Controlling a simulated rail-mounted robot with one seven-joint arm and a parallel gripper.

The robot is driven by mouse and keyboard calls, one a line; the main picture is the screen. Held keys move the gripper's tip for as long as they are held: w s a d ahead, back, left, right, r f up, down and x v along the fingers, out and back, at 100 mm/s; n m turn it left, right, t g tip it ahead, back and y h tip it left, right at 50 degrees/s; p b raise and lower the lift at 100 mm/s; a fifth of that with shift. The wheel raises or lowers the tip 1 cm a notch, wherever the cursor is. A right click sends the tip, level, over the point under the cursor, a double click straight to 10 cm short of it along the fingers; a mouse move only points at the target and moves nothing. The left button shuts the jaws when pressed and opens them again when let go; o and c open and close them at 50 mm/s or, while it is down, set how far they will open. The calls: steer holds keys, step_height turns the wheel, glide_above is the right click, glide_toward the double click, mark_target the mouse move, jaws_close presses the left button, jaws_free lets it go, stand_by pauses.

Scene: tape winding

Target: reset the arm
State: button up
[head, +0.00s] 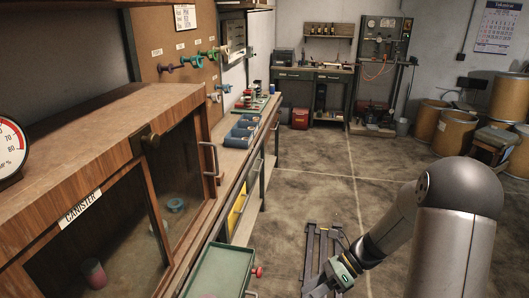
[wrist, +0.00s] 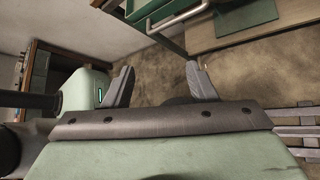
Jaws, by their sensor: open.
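My gripper (head: 322,288) shows at the bottom of the head view, low over the floor beside the bench, partly cut off by the frame edge. In the wrist view my gripper (wrist: 160,86) has its two grey fingers spread well apart, with nothing between them but the blurred floor beyond. My arm comes in from the right of the head view and bends down towards the bench side.
A green tray or drawer (head: 222,270) juts out left of my gripper. A wooden cabinet (head: 110,150) with glass doors, labelled CANISTER, stands at left. Blue bins (head: 242,134) sit on the bench. Barrels (head: 430,120) stand at far right. The middle floor is clear.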

steer(key=s+d+r+n+t+h, duration=0.1)
steer(key=s+r+n+h, duration=0.4)
steer(key=n, duration=0.6)
steer(key=s+r+n+t+h, duration=0.3)
steer(key=s+r+n+h, duration=0.3)
steer(key=s+n, duration=0.4)
steer(key=n, duration=0.2)
steer(key=shift+d+n, duration=0.3)
steer(key=shift+d, duration=0.1)
